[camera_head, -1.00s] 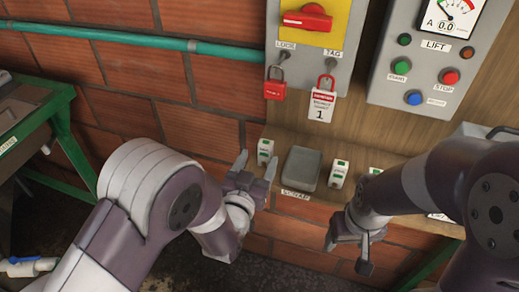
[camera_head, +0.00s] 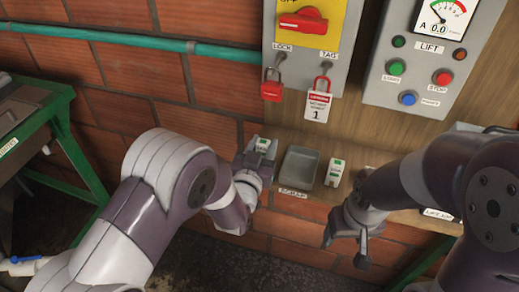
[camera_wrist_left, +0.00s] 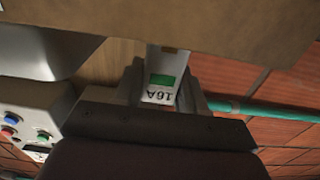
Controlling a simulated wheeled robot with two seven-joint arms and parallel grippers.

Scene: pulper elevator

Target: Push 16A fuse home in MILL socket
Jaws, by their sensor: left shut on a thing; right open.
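My left gripper (camera_head: 262,155) is shut on the 16A fuse (camera_head: 263,145), a white block with a green patch, at the left end of the wooden shelf. In the left wrist view the fuse (camera_wrist_left: 162,88) sits between the two fingers, its 16A label upside down. My right gripper (camera_head: 346,250) is open and empty, in front of the shelf's edge. I cannot make out the MILL socket in these views.
A grey scrap tray (camera_head: 300,168) lies right of the held fuse, with another white and green fuse (camera_head: 335,173) beside it. Above hang a red padlock (camera_head: 272,88) and a danger tag (camera_head: 318,106). The lift control box (camera_head: 418,60) is at upper right.

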